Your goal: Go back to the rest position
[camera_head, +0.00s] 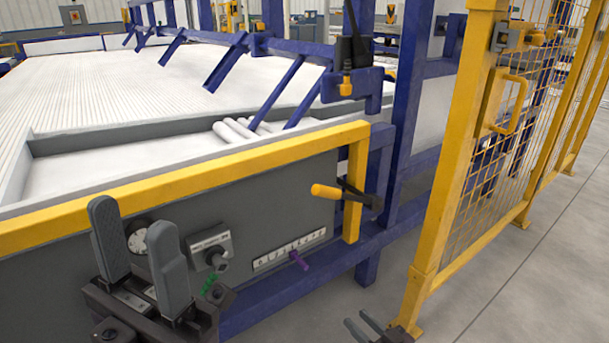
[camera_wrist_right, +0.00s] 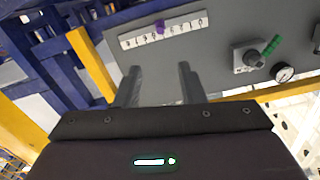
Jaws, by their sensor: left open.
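My left gripper (camera_head: 133,217) is at the lower left of the head view, fingers upright and apart, with nothing between them. It is in front of the grey control panel (camera_head: 280,205). My right gripper (camera_head: 364,325) shows only partly at the bottom edge of the head view. In the right wrist view its two fingers (camera_wrist_right: 157,82) are apart and empty, facing the panel. A purple pointer (camera_head: 299,260) stands on the white numbered scale (camera_head: 275,254); it also shows in the wrist view (camera_wrist_right: 160,27). A green-handled valve (camera_head: 209,284) is partly hidden by the left gripper.
A yellow frame rail (camera_head: 200,174) borders the panel. An orange-handled lever (camera_head: 327,192) sticks out at its right end. A white pipe bed (camera_head: 120,90) and several loose pipes (camera_head: 237,128) lie behind. A yellow mesh fence (camera_head: 480,150) stands right; grey floor (camera_head: 520,280) beyond is clear.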

